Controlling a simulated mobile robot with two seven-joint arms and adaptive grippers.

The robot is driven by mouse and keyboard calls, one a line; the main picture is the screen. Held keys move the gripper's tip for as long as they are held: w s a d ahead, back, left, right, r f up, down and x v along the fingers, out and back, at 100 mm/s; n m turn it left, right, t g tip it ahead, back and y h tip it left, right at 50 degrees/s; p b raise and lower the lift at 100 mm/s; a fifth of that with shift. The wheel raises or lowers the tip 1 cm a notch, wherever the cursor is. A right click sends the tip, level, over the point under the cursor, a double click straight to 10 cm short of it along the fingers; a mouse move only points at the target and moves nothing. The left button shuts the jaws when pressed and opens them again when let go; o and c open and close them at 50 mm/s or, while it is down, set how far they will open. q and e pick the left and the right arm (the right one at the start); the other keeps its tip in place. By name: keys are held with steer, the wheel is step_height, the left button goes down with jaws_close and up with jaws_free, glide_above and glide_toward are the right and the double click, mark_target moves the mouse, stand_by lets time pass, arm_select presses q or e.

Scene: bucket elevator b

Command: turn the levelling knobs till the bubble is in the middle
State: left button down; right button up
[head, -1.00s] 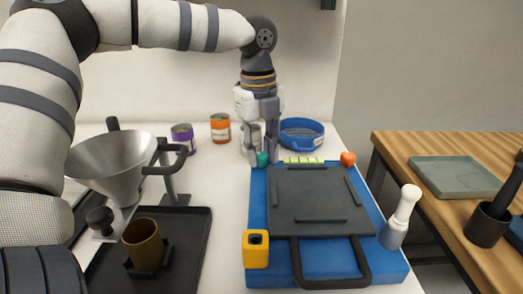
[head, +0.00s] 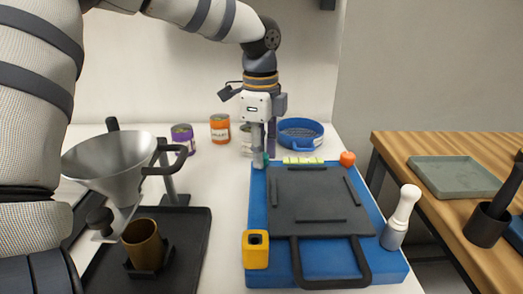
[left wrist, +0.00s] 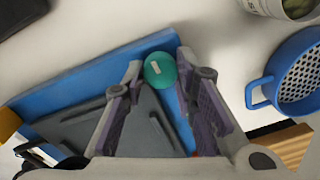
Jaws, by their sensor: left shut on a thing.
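The blue base (head: 259,215) carries a dark plate (head: 318,200) with a loop handle. A teal knob (left wrist: 160,70) sits at the base's back left corner. My left gripper (head: 264,160) points down and is shut around this knob, its fingers on either side in the left wrist view (left wrist: 160,85). In the head view the fingers mostly hide the knob. An orange-red knob (head: 347,158) stands at the back right corner. A yellow-green level vial (head: 303,160) lies along the back edge between them; its bubble is too small to place. My right gripper is out of view.
A steel funnel (head: 108,165) on a stand and a brown cup (head: 143,245) on a black tray (head: 190,250) stand left. A yellow block (head: 256,249) is at the base's front left. Cans (head: 220,128) and a blue sieve (head: 300,145) stand behind.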

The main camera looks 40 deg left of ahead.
arm_select(q)
steer(key=shift+n, duration=0.6)
steer(key=c, duration=1.3)
jaws_free()
steer(key=shift+r, duration=0.1)
